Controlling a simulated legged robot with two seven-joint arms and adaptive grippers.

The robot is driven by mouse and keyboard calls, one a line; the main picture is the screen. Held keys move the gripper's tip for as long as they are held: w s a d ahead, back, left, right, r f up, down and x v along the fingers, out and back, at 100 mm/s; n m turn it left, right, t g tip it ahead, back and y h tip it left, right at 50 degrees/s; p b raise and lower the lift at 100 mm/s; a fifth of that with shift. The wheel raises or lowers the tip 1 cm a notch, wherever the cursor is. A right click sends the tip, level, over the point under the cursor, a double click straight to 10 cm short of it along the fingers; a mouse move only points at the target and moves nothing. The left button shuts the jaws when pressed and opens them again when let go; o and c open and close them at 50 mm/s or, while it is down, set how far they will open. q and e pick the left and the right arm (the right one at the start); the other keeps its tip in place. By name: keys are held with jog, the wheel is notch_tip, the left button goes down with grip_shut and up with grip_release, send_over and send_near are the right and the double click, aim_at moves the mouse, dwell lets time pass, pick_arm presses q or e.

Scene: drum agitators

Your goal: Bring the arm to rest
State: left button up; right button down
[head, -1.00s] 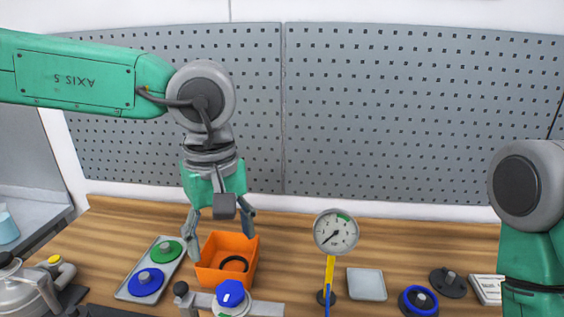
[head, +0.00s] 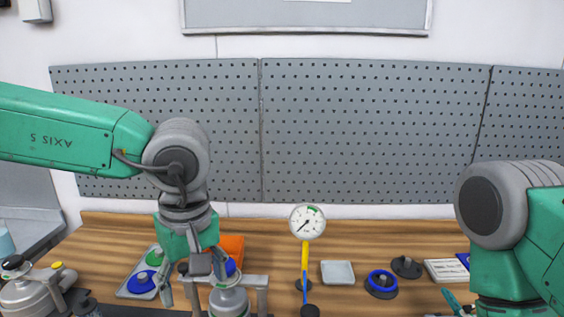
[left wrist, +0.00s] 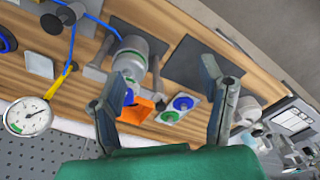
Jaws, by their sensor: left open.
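My left gripper (head: 192,284) hangs down over the wooden bench at the left, its fingers apart and empty. It also shows in the left wrist view (left wrist: 165,112), with a wide gap between the fingers. Behind it in the head view stands an orange bin (head: 232,247), partly hidden by the gripper. My right arm (head: 500,230) comes in at the right edge of the head view. Its gripper is outside the picture.
A grey tray (head: 126,292) with green and blue knobbed discs lies left of the gripper. A metal drum with a blue top (head: 229,300) stands close at its right. A dial gauge (head: 307,222) on a yellow stem, a pale square dish (head: 337,273) and a blue-rimmed disc (head: 381,283) are farther right.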

pick_arm(q)
jog(key=a+f+m+t, duration=0.1)
jog(key=a+f, duration=0.1)
jog(key=f, duration=0.6)
jog(key=s+a+f+t+y, duration=0.1)
jog(key=a+f, duration=0.2)
jog(key=f, duration=0.5)
jog(key=a+f+m+t+y, duration=0.1)
jog(key=a+f, duration=0.2)
jog(key=f, duration=0.5)
jog(key=shift+s+m+t, duration=0.3)
jog(key=s+a+f+m+g+h+b, duration=0.1)
jog(key=s+a+f+m, duration=0.2)
jog(key=s, duration=0.4)
jog(key=s+a+f+g+h, duration=0.1)
jog(key=s+a+f+g, duration=0.1)
jog(key=s+f, duration=0.45)
jog(key=s+a+f+m+g+h+b, duration=0.1)
jog(key=s+a+f+m, duration=0.15)
jog(key=s, duration=0.65)
notch_tip(320, 180, down, 17)
jog(key=w+b, duration=0.2)
jog(key=b, duration=1.5)
jog(key=shift+w+d+r, duration=0.2)
jog(key=shift+w+d, duration=0.1)
jog(key=shift+d, duration=0.05)
pick_arm(e)
notch_tip(320, 180, down, 19)
jog(key=shift+w+f, duration=0.2)
jog(key=shift+w, duration=0.15)
